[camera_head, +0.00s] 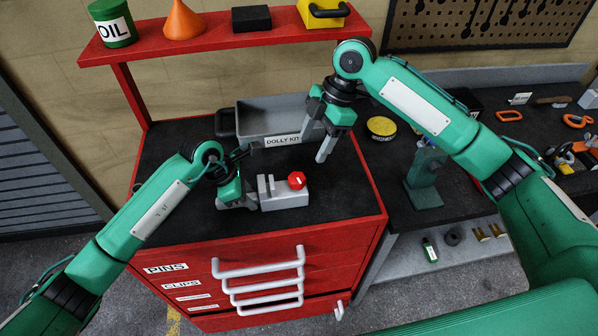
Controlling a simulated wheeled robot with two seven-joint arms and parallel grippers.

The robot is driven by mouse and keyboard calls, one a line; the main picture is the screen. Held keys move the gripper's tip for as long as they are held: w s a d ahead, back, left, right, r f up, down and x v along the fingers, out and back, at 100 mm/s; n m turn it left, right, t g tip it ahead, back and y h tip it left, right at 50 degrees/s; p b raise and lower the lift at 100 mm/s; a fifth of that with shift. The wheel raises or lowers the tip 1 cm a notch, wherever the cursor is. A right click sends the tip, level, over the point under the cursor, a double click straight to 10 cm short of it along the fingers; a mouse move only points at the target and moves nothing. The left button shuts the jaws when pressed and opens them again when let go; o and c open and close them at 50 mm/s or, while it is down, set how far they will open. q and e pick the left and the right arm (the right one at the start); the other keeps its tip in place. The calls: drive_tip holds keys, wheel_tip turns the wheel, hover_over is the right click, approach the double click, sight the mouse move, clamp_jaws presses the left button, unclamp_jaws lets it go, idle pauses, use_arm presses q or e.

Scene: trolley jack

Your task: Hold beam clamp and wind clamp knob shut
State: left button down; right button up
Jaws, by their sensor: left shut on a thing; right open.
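The beam clamp (283,200) is a light grey block with upright jaws at its left end. It sits on the black top of the red tool cabinet. The red clamp knob (297,180) with a white mark is on its right part. My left gripper (248,202) is low at the clamp's left end and shut on it; its fingertips are partly hidden. My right gripper (326,140) is open and empty, fingers pointing down, above and to the right of the knob, apart from it.
A grey tray labelled DOLLY KIT (262,120) stands behind the clamp. A red shelf (225,42) with an oil can (113,22) and orange funnel (184,22) is above. The right bench holds a yellow round tin (381,127) and a green stand (425,180). The cabinet top's front is clear.

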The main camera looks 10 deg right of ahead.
sight(297, 177)
drive_tip(key=x, duration=1)
drive_tip(key=shift+f, duration=0.15)
drive_tip(key=c, duration=1)
